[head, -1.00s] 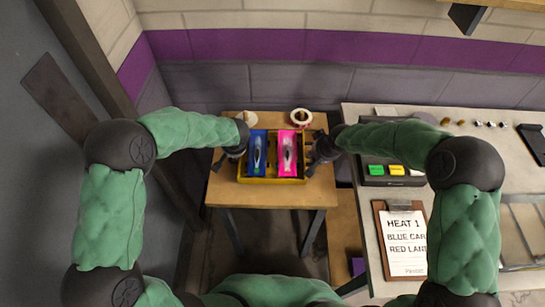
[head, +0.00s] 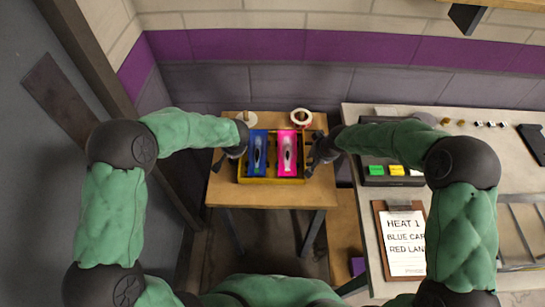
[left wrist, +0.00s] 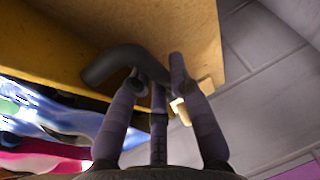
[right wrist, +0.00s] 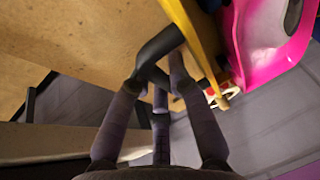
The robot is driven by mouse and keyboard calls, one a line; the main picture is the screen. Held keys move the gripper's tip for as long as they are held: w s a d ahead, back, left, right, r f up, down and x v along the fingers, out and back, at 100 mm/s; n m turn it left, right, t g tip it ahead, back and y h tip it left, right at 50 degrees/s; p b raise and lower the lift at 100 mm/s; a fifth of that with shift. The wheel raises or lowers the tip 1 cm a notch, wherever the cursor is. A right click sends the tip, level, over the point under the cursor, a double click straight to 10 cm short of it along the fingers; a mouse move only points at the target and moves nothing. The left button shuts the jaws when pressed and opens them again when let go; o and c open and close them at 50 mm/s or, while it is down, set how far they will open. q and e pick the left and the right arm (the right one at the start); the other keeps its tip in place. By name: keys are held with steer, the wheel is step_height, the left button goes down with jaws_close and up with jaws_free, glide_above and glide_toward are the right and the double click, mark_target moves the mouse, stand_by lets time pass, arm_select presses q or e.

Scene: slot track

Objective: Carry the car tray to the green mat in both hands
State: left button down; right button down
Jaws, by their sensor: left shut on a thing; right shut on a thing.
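My left gripper (head: 216,163) is shut on the tray's black left handle, which shows in the left wrist view (left wrist: 115,62). My right gripper (head: 312,170) is shut on the black right handle, seen in the right wrist view (right wrist: 160,45). No green mat shows in these views.
On the wooden table (head: 271,197), a roll of tape (head: 301,117) and a pale round object (head: 249,118) stand behind the tray. A grey bench at right holds a black box (head: 385,180) with coloured blocks and a clipboard (head: 404,245). A wall is behind.

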arm_select(q)
steer(key=shift+r, duration=0.2)
arm_select(e)
steer(key=shift+r, duration=0.25)
